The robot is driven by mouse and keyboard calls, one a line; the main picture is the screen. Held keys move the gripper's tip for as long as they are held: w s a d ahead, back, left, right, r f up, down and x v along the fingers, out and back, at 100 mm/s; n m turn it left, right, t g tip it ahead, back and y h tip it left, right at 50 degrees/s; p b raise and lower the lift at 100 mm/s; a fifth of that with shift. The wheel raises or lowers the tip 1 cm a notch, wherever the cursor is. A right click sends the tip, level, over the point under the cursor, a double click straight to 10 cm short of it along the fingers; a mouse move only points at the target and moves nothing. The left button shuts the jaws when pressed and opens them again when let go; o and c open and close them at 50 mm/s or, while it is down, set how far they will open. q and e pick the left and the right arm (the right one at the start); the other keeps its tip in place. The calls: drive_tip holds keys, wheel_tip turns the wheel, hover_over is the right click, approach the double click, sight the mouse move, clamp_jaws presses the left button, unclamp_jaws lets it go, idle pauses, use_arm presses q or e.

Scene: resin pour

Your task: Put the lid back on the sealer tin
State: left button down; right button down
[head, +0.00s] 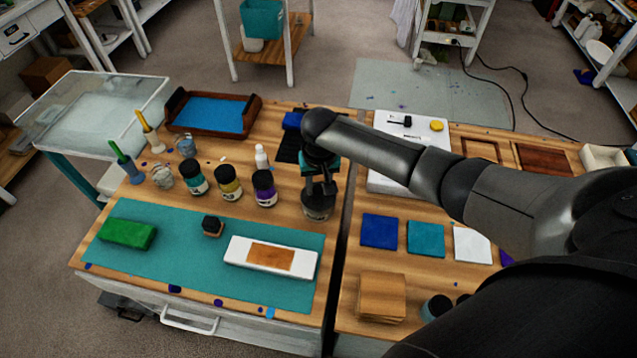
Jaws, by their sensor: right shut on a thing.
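A dark grey tin (318,211), which I take to be the sealer tin, stands upright near the right edge of the left worktop. My right gripper (320,188) points down directly over it, with its fingertips at the level of the tin's top. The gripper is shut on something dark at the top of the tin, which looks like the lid. The fingers hide most of the lid, and I cannot tell whether it rests on the rim. My left gripper is not in view.
A white block with a wooden inset (235,250) lies in front on a teal mat (180,258). A gap (338,262) separates the two worktops.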

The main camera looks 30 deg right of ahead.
idle(0.3)
unclamp_jaws()
idle(0.6)
drive_tip(key=shift+r+p, duration=3.55)
drive_tip(key=shift+p, duration=0.65)
drive_tip(key=shift+f, duration=0.1)
clamp_jaws()
drive_tip(key=shift+f, duration=0.15)
